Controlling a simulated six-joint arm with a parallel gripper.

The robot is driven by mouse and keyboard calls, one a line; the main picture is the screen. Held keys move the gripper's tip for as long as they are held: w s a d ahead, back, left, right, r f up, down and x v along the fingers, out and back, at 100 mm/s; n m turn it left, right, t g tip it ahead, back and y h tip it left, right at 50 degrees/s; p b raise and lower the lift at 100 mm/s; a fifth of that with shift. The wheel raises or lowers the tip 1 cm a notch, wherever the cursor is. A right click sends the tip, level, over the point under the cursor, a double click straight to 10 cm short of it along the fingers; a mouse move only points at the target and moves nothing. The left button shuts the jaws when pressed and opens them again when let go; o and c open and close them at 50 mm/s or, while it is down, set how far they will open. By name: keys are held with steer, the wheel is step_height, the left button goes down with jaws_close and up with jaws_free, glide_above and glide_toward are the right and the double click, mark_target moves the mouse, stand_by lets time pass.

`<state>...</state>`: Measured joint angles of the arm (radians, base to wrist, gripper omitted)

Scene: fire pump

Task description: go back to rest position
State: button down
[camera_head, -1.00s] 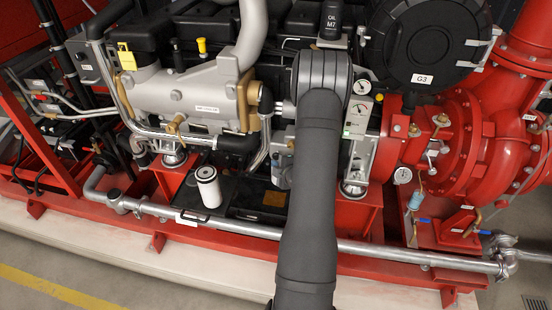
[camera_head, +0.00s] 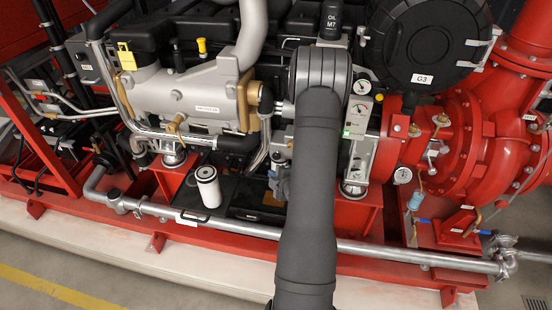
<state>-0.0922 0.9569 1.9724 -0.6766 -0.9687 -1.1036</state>
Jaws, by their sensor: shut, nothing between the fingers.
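My dark grey arm (camera_head: 308,200) rises from the bottom edge through the middle of the view, and its rounded elbow (camera_head: 320,75) is in front of the engine. A small part of my wrist (camera_head: 279,182) shows at the left side of the arm. My gripper is hidden behind the arm, so its fingers cannot be seen. The pump engine (camera_head: 190,95) fills the area behind and left of the arm.
A white oil filter (camera_head: 207,187) stands left of the arm. Gauges (camera_head: 361,87) and the red pump housing (camera_head: 455,150) are close on the right. A grey pipe (camera_head: 400,256) runs low across the red frame. The floor (camera_head: 60,275) at lower left is clear.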

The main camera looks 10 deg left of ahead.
stand_by(0.6)
steer(key=s, duration=0.3)
steer(key=shift+s, duration=0.4)
stand_by(0.4)
